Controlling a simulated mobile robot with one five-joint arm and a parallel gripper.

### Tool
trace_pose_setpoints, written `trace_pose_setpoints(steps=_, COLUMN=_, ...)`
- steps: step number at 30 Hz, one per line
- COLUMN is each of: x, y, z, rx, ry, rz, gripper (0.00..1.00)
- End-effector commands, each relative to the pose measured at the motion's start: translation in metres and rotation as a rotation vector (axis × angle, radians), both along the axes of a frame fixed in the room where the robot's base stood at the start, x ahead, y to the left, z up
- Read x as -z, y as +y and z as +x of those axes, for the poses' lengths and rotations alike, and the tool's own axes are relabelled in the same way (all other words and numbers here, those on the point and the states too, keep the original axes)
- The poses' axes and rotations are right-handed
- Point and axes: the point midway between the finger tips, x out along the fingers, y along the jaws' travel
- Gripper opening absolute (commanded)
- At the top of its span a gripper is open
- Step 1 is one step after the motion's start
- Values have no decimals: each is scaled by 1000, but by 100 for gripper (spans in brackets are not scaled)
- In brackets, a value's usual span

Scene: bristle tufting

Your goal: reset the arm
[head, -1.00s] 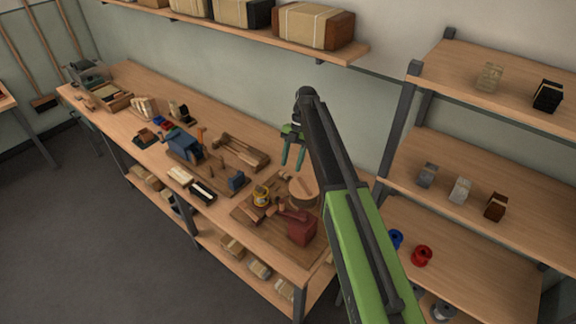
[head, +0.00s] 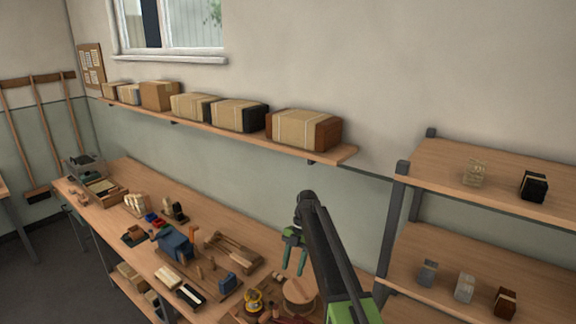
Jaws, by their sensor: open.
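My gripper (head: 295,260) hangs at the end of my dark and green arm, its two green fingers pointing down and spread apart with nothing between them. It is over the right part of the long wooden workbench (head: 215,222), above a round wooden block (head: 299,294). The fingers appear apart from the block, though the exact height cannot be told. My arm reaches up from the bottom of the picture, right of centre.
A wall shelf (head: 230,136) with several boxes runs behind the bench. A shelving rack (head: 490,160) with small bundles stands close on the right. A blue vise-like tool (head: 174,244), a yellow roll (head: 254,300) and wooden tools crowd the bench.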

Motion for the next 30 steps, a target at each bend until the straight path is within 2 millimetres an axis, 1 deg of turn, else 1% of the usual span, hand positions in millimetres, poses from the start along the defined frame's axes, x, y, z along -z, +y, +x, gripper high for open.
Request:
trace_pose_setpoints(steps=1, x=28, y=-16, z=-15, rx=17, ry=1, rz=-3, gripper=44)
trace_pose_setpoints(steps=3, x=46, y=-37, z=-37, rx=41, ry=-6, rz=-14, gripper=44)
trace_pose_setpoints(steps=5, x=58, y=-51, z=-53, rx=87, ry=-11, rz=-36, gripper=44)
trace_pose_setpoints(steps=6, x=66, y=-62, z=-65, rx=141, ry=-13, rz=-59, gripper=44)
trace_pose_setpoints(steps=8, x=78, y=-76, z=-83, rx=243, ry=-14, rz=-99, gripper=44)
trace_pose_setpoints(steps=11, x=100, y=-101, z=-117, rx=484, ry=-11, rz=-187, gripper=44)
trace_pose_setpoints(steps=12, x=109, y=-111, z=-132, rx=608, ry=-9, rz=-229, gripper=44)
trace_pose_setpoints(steps=14, x=121, y=-125, z=-156, rx=820, ry=-5, rz=-293, gripper=44)
trace_pose_setpoints(steps=15, x=128, y=-134, z=-170, rx=971, ry=-3, rz=-334, gripper=44)
trace_pose_setpoints(steps=16, x=131, y=-139, z=-181, rx=1087, ry=0, rz=-363, gripper=44)
trace_pose_setpoints(steps=17, x=134, y=-145, z=-190, rx=1207, ry=0, rz=-390, gripper=44)
trace_pose_setpoints(steps=18, x=137, y=-150, z=-202, rx=1367, ry=5, rz=-422, gripper=44)
trace_pose_setpoints(steps=20, x=138, y=-158, z=-218, rx=1605, ry=13, rz=-461, gripper=44)
trace_pose_setpoints(steps=21, x=136, y=-161, z=-226, rx=1760, ry=20, rz=-479, gripper=44)
trace_pose_setpoints(steps=24, x=136, y=-166, z=-235, rx=2103, ry=47, rz=-504, gripper=44)
trace_pose_setpoints(steps=27, x=136, y=-169, z=-229, rx=2360, ry=83, rz=-507, gripper=44)
trace_pose_setpoints(steps=30, x=136, y=-170, z=-225, rx=2507, ry=118, rz=-505, gripper=44)
